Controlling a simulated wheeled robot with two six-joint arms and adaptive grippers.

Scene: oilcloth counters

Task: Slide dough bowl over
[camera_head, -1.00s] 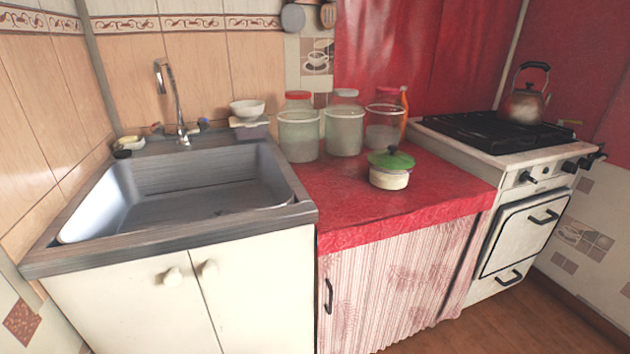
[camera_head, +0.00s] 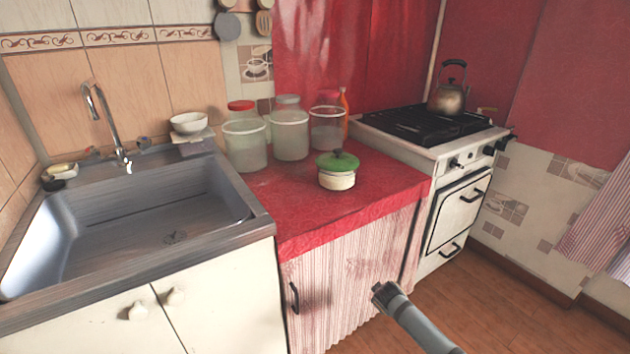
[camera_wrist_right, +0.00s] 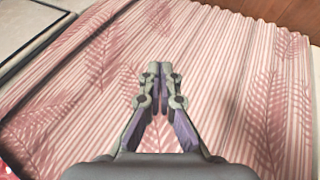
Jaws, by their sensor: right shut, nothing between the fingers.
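A small white bowl (camera_head: 189,122) sits upright on a light stack at the back right corner of the sink. Its contents cannot be seen. A cream pot (camera_head: 337,180) with a green lid (camera_head: 337,163) stands on the red oilcloth counter (camera_head: 300,205). Neither vessel is plainly marked as the dough bowl. My right gripper (camera_wrist_right: 160,70) is shut and empty, in front of the striped curtain below the counter. My right arm comes in from the bottom of the head view, away from both vessels. My left gripper is out of view.
Several large jars (camera_head: 244,148) stand along the back of the counter. The metal sink (camera_head: 140,220) is at left. A stove (camera_head: 435,150) with a kettle (camera_head: 447,98) adjoins at right. The counter's front, around the pot, is clear.

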